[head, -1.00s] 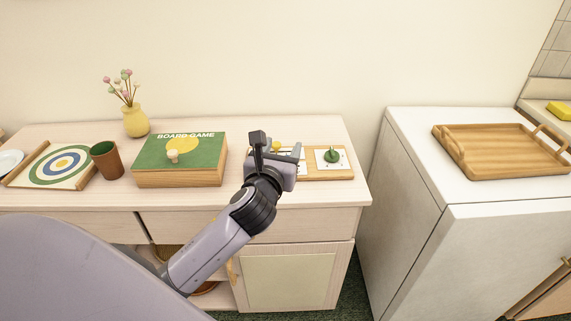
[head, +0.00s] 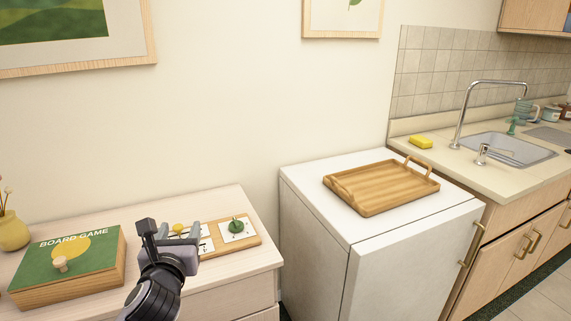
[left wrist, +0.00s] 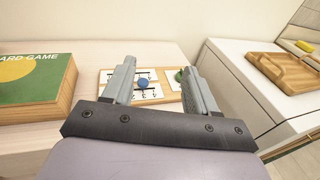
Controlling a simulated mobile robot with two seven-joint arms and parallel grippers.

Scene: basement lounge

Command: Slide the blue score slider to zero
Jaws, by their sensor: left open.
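The blue score slider (left wrist: 143,83) is a round blue knob on a white scale panel, seen between my left gripper's fingers in the left wrist view. In the head view my left gripper hides it. The panel is part of a wooden board (head: 254,241) on the pale cabinet top. My left gripper (head: 172,229) is open and empty at the board's left part. Its fingers also show in the left wrist view (left wrist: 158,66), and I cannot tell whether they touch anything. My right gripper is not in view.
A green board game box (head: 75,262) sits left of my gripper, with a yellow vase (head: 12,232) beyond it. A white-topped unit (head: 310,195) with a wooden tray (head: 385,203) stands to the right, across a narrow gap. A sink counter (head: 485,175) is farther right.

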